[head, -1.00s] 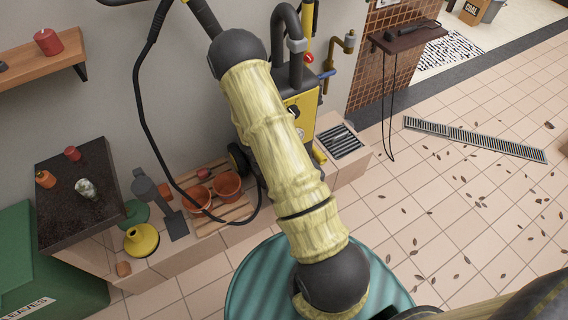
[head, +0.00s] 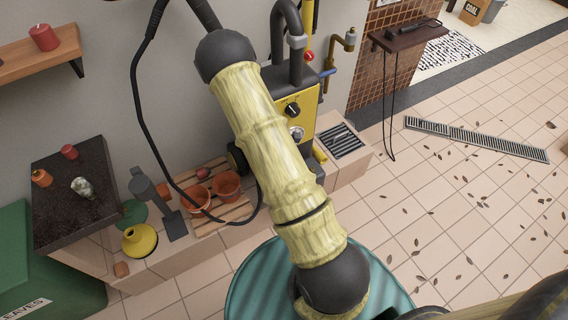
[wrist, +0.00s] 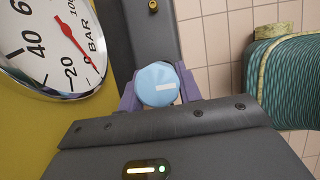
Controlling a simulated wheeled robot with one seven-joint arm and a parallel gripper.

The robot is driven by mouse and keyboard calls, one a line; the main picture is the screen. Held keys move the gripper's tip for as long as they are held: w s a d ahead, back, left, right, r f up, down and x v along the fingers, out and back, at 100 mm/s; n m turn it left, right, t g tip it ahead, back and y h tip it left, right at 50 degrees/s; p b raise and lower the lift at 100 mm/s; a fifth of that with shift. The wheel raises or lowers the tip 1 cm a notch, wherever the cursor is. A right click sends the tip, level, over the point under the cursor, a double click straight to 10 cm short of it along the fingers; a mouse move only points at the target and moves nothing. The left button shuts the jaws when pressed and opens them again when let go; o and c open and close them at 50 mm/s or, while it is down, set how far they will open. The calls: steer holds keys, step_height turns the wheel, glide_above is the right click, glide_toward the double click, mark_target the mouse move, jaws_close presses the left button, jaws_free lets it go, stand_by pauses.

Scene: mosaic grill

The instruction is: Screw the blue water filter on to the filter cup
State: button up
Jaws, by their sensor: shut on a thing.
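I cannot make out the filter cup in either view. In the head view, my arm reaches toward the yellow machine (head: 305,105) by the wall, and my gripper is out of sight there.
A large pressure gauge (wrist: 50,40) on a yellow panel is close left of my gripper. A black hose (head: 142,110) hangs left of my arm. Terracotta pots (head: 227,186) stand on a wooden rack below. A teal ribbed drum (head: 262,282) is near me. Tiled floor at right is mostly open.

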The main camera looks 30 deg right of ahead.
steer(key=shift+f+b, duration=1.85)
steer(key=shift+f, duration=0.45)
steer(key=shift+f+b, duration=1.2)
steer(key=shift+f, duration=0.1)
steer(key=o, duration=1.1)
steer(key=shift+c, duration=0.2)
steer(key=p+v, duration=0.7)
steer(key=v, duration=1)
steer(key=shift+r+p, duration=0.2)
steer(key=shift+p, duration=0.1)
steer(key=shift+c, duration=0.6)
